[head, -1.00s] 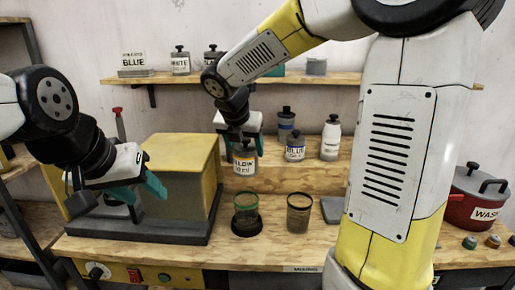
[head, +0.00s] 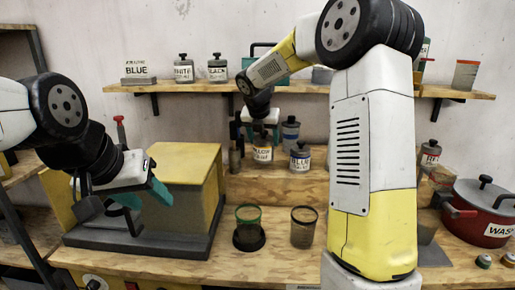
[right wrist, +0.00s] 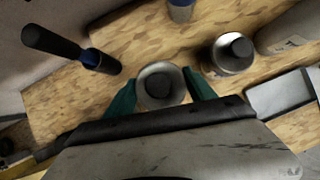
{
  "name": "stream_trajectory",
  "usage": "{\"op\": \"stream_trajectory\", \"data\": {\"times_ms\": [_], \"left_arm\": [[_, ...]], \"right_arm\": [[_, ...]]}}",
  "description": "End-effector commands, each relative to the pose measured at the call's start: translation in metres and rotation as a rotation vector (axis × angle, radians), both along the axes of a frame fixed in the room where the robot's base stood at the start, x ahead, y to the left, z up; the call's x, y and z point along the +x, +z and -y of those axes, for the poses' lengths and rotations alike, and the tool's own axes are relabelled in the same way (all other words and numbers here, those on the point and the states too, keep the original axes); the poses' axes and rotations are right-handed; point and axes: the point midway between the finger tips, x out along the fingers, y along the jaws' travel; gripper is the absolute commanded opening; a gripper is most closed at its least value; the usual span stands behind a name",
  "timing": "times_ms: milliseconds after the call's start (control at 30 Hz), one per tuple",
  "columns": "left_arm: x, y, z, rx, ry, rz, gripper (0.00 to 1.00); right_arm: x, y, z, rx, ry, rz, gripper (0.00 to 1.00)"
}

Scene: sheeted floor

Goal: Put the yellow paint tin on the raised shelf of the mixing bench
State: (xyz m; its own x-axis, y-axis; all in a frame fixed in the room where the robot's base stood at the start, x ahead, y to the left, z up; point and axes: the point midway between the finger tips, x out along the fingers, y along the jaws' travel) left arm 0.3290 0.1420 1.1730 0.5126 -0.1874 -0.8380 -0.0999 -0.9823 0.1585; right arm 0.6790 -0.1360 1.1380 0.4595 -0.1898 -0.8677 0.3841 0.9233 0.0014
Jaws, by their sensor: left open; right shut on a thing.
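The yellow paint tin (head: 262,154), with a yellow-lettered label, is upright in my right gripper (head: 261,134), over the raised shelf (head: 275,187) of the mixing bench. In the right wrist view, the teal fingers of the right gripper (right wrist: 160,97) stand on both sides of the tin's round lid (right wrist: 158,83). I cannot tell whether its base touches the shelf. The blue tin (head: 300,157) stands just right of it on the shelf.
A dark blue-labelled bottle (head: 290,132) stands behind. Two cups, one green-rimmed (head: 248,222) and one dark-rimmed (head: 303,226), are on the lower bench top. The yellow-topped box (head: 180,165) is at left, a red pot (head: 482,212) at right. A wall shelf (head: 200,87) is above.

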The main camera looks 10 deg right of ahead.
Motion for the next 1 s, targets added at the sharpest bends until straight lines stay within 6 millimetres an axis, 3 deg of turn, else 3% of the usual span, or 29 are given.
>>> {"op": "stream_trajectory", "data": {"times_ms": [100,333,700,733,800,833,1000], "left_arm": [[0.000,0.000,0.000,0.000,0.000,0.000,0.48],[0.000,0.000,0.000,0.000,0.000,0.000,0.48],[0.000,0.000,0.000,0.000,0.000,0.000,0.48],[0.000,0.000,0.000,0.000,0.000,0.000,0.48],[0.000,0.000,0.000,0.000,0.000,0.000,0.48],[0.000,0.000,0.000,0.000,0.000,0.000,0.48],[0.000,0.000,0.000,0.000,0.000,0.000,0.48]], "right_arm": [[0.009,0.000,0.004,0.001,-0.001,0.003,0.00],[0.008,-0.033,0.004,0.000,0.000,0.001,0.00],[0.008,-0.038,0.003,0.000,0.000,0.002,0.00],[0.007,-0.038,0.003,0.000,-0.001,0.000,0.69],[0.007,-0.038,0.003,0.000,-0.001,0.000,0.83],[0.007,-0.038,0.003,0.000,-0.001,0.000,0.85],[0.007,-0.038,0.003,0.000,-0.001,0.001,0.85]]}}
